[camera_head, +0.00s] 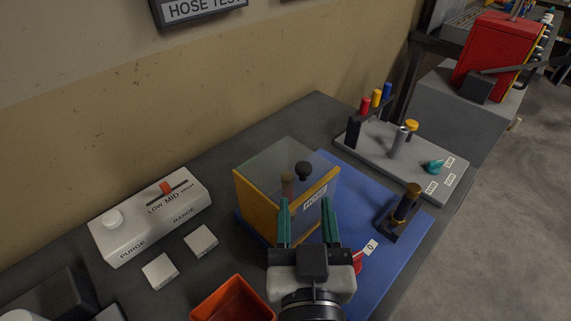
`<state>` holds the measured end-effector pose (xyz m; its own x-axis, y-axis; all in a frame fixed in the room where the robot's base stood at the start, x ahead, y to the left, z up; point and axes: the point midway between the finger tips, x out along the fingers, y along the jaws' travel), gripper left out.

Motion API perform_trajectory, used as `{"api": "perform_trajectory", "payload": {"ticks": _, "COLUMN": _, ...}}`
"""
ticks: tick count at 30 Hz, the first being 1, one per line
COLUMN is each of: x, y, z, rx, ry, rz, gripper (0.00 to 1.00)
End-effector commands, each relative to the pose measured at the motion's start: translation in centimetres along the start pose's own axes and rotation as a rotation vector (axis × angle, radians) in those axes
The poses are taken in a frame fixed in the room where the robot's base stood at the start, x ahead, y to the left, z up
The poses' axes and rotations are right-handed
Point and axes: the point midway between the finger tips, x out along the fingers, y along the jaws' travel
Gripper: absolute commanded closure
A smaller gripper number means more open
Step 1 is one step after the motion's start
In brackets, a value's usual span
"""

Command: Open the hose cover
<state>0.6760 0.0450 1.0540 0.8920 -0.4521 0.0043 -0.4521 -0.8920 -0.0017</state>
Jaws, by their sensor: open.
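The hose cover (288,158) is a clear box with yellow side panels, standing on a blue mat (382,196). My gripper (306,206) has teal fingers, spread open and empty, in front of the cover's front face. I cannot tell whether the fingers touch the cover. My gripper hides part of the cover's lower front.
A white box (150,215) with a slider and knob stands left, with two small white blocks nearby. An orange bin (232,302) is at the front. A black stand with a brass fitting (405,205) is right of my gripper. A grey fixture plate (405,160) is behind right.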

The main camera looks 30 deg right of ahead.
Motion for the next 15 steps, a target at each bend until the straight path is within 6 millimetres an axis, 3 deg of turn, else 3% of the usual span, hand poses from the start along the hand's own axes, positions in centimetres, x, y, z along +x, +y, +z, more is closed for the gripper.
{"api": "perform_trajectory", "payload": {"ticks": 9, "x": 5.7, "y": 0.1, "z": -0.2, "rx": -0.002, "ry": -0.002, "rz": 0.004, "gripper": 0.51}}
{"api": "perform_trajectory", "payload": {"ticks": 15, "x": 8.5, "y": 0.1, "z": -0.1, "rx": -0.002, "ry": -0.003, "rz": 0.003, "gripper": 0.51}}
